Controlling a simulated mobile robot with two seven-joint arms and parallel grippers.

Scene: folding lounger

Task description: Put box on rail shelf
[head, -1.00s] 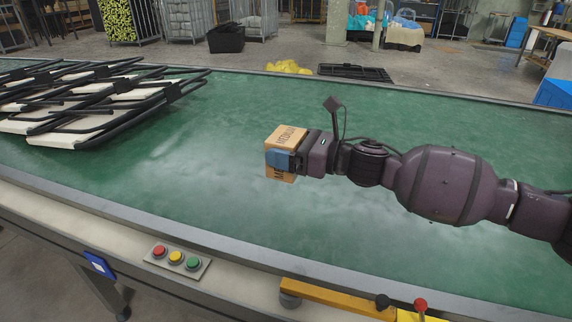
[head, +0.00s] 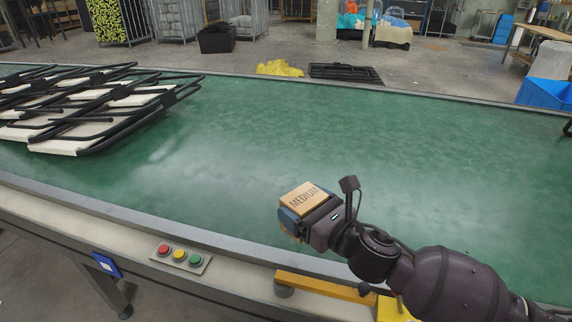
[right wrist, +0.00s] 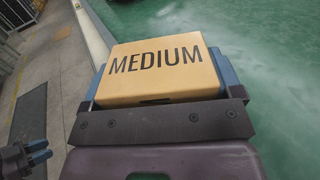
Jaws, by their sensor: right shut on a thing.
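A small tan box (head: 301,198) with "MEDIUM" printed on it is held by my right gripper (head: 292,213), near the front edge of the green conveyor belt. In the right wrist view the box (right wrist: 165,72) sits between the two blue fingers, its printed face toward the camera. My right gripper is shut on it. A yellow rail (head: 325,287) runs along the conveyor's front side below the box, partly hidden by my right arm. I cannot make out a shelf for certain.
Folded black-framed loungers (head: 85,110) lie at the belt's left end. A panel with red, yellow and green buttons (head: 180,258) is on the front rim. The middle of the belt (head: 230,150) is clear. A blue bin (head: 545,94) stands beyond the belt at right.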

